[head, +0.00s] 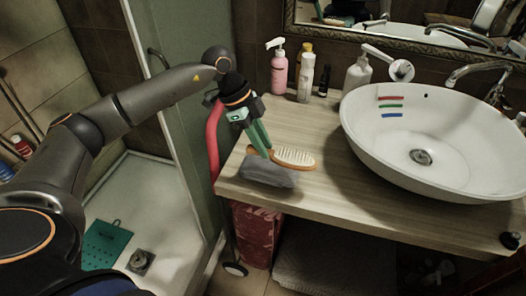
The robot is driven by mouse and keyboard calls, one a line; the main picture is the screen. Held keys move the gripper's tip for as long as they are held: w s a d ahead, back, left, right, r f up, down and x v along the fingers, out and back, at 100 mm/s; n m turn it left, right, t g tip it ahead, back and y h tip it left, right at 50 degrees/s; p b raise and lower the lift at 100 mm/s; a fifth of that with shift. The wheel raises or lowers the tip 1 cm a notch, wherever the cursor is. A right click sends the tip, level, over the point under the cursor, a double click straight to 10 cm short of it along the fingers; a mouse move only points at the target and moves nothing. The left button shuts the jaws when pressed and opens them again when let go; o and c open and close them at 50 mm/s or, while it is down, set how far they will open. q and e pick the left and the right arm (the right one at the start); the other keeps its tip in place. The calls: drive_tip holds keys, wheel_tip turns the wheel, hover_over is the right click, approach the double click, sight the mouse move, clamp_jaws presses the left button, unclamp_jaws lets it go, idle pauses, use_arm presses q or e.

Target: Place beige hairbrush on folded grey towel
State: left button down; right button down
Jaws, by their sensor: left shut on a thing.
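The beige hairbrush (294,157) has pale bristles facing up and its head pointing right. My left gripper (264,151) comes down from above and is shut on the hairbrush at its left, handle end. The fingers hide part of the handle. The folded grey towel (268,174) lies at the front left of the counter, just in front of and below the gripper tips. The hairbrush is at the towel's back edge in the picture; I cannot tell whether they touch. My right gripper is not in view.
The wooden counter (350,208) carries a white basin (435,140) at right. A pink pump bottle (279,70), a white bottle (306,78) and a soap dispenser (358,74) stand at the back. The counter between towel and basin is clear. A glass shower panel (180,120) stands left.

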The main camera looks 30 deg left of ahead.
use_arm(q)
drive_tip(key=shift+w+a+f, duration=0.15)
drive_tip(key=shift+w+f, duration=0.15)
drive_tip(key=shift+f, duration=0.15)
drive_tip(key=shift+w+a+f, duration=0.1)
drive_tip(key=shift+w+f, duration=0.05)
drive_tip(key=shift+f, duration=1.55)
drive_tip(key=shift+f, duration=0.1)
drive_tip(key=c, duration=0.7)
unclamp_jaws()
drive_tip(key=v, duration=1.2)
